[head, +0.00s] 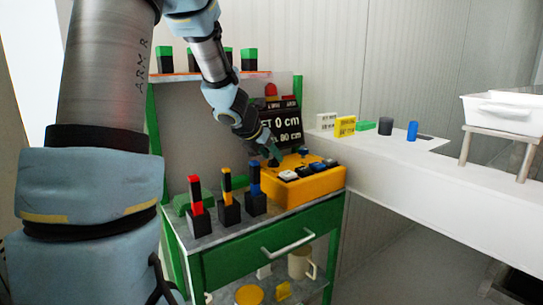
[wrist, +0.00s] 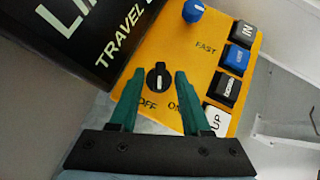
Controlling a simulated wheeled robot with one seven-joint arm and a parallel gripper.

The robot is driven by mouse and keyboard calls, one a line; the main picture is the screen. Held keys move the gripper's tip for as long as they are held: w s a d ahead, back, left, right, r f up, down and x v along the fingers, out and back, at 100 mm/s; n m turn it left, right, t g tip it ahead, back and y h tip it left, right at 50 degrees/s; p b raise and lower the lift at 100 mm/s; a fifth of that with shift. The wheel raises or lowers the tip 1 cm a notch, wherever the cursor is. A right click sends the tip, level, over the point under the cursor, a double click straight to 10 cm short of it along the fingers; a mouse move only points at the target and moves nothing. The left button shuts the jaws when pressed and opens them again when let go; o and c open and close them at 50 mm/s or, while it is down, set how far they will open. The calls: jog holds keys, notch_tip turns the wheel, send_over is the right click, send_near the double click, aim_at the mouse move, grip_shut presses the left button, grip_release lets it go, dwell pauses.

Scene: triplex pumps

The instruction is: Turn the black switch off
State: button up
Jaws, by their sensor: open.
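The black switch (wrist: 158,80) is a round knob with a white mark on a yellow control box (wrist: 205,48). OFF and ON are printed below it in the wrist view. The mark runs roughly upright in that view; I cannot tell which label it is set to. My gripper (wrist: 156,74) has green fingers, spread open, one on each side of the knob. Whether they touch it is unclear. In the head view, my gripper (head: 271,158) reaches down to the back left of the yellow box (head: 312,186), and hides the switch there.
A blue knob (wrist: 193,11) and several push buttons, including a white UP button (wrist: 217,120), sit close by on the box. A black display (head: 281,124) stands behind it. Red, yellow and blue upright pieces in black holders (head: 228,211) stand to the left on the green cart.

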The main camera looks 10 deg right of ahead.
jog(key=p+v, duration=0.1)
jog(key=v, duration=0.5)
jog(key=shift+r, duration=0.2)
jog(key=shift+s+a, duration=0.15)
